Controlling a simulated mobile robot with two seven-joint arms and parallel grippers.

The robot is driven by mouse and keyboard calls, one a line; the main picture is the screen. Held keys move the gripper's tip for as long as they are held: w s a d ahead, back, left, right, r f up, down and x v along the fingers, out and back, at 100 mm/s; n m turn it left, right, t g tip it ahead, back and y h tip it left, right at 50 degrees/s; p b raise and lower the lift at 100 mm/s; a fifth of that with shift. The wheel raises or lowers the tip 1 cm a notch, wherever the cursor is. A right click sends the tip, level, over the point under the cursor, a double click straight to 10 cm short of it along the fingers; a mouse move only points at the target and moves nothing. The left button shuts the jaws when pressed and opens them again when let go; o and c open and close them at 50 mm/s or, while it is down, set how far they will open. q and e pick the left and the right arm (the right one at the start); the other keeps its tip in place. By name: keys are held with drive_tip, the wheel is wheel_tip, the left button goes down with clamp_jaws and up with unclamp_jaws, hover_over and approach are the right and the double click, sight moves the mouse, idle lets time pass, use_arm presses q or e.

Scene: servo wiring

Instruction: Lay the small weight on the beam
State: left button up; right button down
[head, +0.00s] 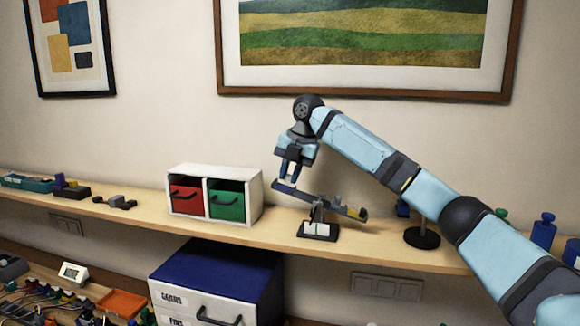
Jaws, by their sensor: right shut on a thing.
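The dark beam (322,202) rests on a small stand with a black base (318,231) on the shelf. It is tilted, left end up and right end down, with a yellow part near its low right end. My right gripper (289,173) points down over the raised left end of the beam. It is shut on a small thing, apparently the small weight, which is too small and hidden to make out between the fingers. I cannot tell whether it touches the beam. My left gripper is not in view.
A white box (258,208) with red and green drawers stands left of the beam. A black round base (422,238) and a blue weight (544,229) are to the right. Small parts lie far left. A blue-topped cabinet (220,268) and a cluttered lower surface are below.

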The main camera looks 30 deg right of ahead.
drive_tip(key=shift+f, duration=0.25)
drive_tip(key=c, duration=0.9)
unclamp_jaws()
drive_tip(key=shift+c, duration=0.2)
drive_tip(key=b+v, duration=0.1)
drive_tip(key=v, duration=1.3)
drive_tip(key=shift+b, duration=0.3)
drive_tip(key=shift+f, duration=0.2)
